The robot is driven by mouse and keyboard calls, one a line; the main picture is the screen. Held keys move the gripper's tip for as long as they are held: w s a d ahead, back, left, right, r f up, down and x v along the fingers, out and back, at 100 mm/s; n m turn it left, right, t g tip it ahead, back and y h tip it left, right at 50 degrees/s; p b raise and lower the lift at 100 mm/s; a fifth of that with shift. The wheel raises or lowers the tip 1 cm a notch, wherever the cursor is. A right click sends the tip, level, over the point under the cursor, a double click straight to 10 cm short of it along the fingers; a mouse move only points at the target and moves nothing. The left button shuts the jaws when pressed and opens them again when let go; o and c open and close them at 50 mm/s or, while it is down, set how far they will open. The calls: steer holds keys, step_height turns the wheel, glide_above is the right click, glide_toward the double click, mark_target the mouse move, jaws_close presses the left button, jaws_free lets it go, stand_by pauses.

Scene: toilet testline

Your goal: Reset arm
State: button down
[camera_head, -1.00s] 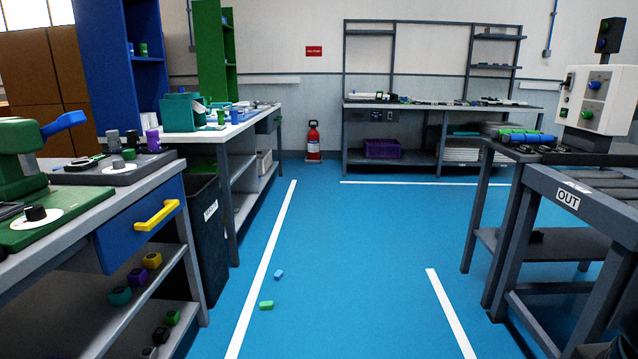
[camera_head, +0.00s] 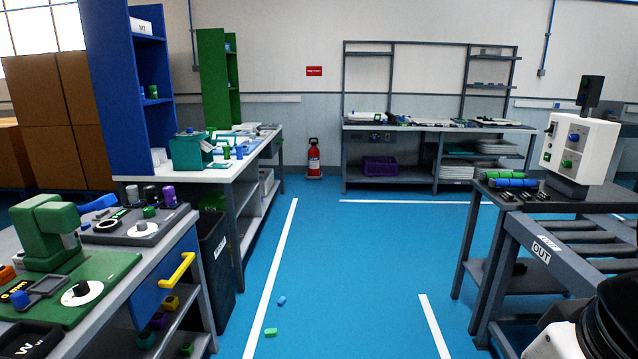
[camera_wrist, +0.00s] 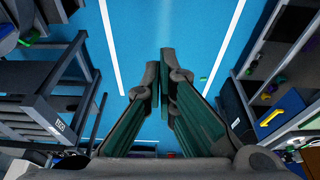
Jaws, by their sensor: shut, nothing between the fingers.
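My gripper (camera_wrist: 163,75) shows in the wrist view with its two fingers close together at the tips, above the blue floor. It is shut and empty. In the head view a black and white part of my arm (camera_head: 600,325) shows at the lower right corner; the gripper itself is not visible there.
A workbench with a green press (camera_head: 45,235) and a blue drawer (camera_head: 160,285) stands at left. A roller table marked OUT (camera_head: 540,253) stands at right. A black bin (camera_head: 213,255) stands beside the bench. The marked aisle is clear except for small blue (camera_head: 282,300) and green (camera_head: 271,332) pieces.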

step_height(320, 180, up, 11)
steer(key=s+t+p, duration=0.1)
steer(key=s+p, duration=0.1)
steer(key=p, duration=0.7)
steer(key=shift+s, duration=0.4)
steer(key=shift+d+r, duration=0.1)
steer(key=shift+d, duration=0.05)
